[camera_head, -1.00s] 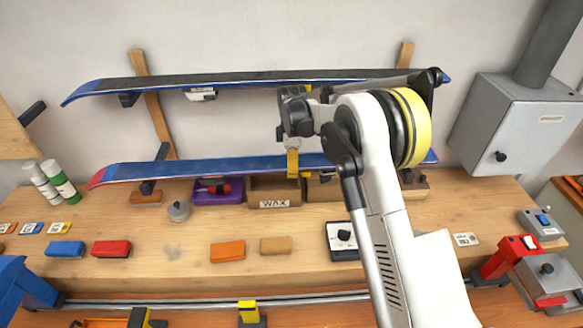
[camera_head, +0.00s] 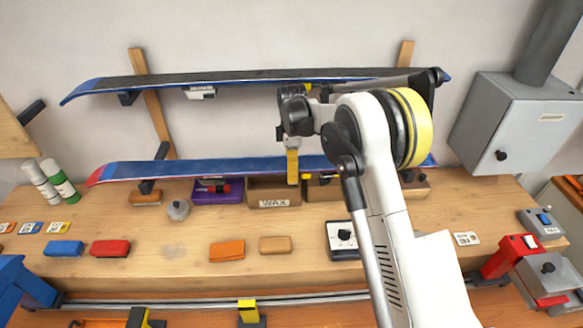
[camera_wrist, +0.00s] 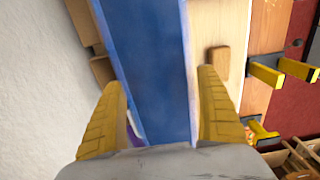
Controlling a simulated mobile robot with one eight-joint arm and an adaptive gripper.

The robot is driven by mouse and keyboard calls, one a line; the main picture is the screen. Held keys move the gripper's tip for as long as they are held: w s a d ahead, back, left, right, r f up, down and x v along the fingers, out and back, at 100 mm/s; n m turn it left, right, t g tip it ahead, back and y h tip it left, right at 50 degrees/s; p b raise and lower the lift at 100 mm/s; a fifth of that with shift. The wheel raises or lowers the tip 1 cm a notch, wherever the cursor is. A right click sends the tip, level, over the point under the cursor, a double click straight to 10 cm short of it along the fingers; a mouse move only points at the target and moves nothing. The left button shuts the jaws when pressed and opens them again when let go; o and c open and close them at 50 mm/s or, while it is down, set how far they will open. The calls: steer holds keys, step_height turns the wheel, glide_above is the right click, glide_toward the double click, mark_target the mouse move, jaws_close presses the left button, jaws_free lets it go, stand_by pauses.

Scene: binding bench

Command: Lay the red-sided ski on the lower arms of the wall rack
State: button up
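The red-sided ski (camera_head: 225,168) has a blue face and a red tip at the left. It lies level along the lower arms of the wall rack, over the lower left arm (camera_head: 147,187); my arm hides most of its right part and the lower right arm. My gripper (camera_head: 292,165) is at the ski's middle, its yellow finger showing in front of the ski. In the wrist view, the ski (camera_wrist: 152,70) runs between the two spread fingers of my gripper (camera_wrist: 162,90), with a gap beside the right finger. Contact at the left finger is unclear.
A blue-edged ski (camera_head: 230,80) lies on the upper arms, above my gripper. Below are a wax box (camera_head: 273,203), a purple tray (camera_head: 215,196) and several blocks on the bench (camera_head: 180,270). A grey metal box (camera_head: 515,125) is on the wall at right.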

step_height(320, 180, up, 12)
steer(key=s+d+r+m+t+b, duration=0.2)
steer(key=s+d+m+b, duration=0.35)
steer(key=s+b, duration=0.2)
steer(key=s+d+f+m+t+b, duration=0.1)
steer(key=s+d+f+m+b, duration=0.15)
steer(key=s, duration=0.35)
steer(key=s+d+f+m+t+b, duration=0.1)
steer(key=s+d+f+m+b, duration=0.2)
steer(key=s, duration=0.4)
steer(key=s+d+f+m+t+b, duration=0.1)
steer(key=s+m+b, duration=0.1)
steer(key=s+b, duration=0.3)
steer(key=s+d+f+m+t+b, duration=0.2)
steer(key=s+f+m+b, duration=0.2)
steer(key=s+f, duration=0.7)
steer(key=shift+d+m, duration=0.35)
steer(key=shift+m, duration=0.15)
steer(key=shift+f, duration=0.1)
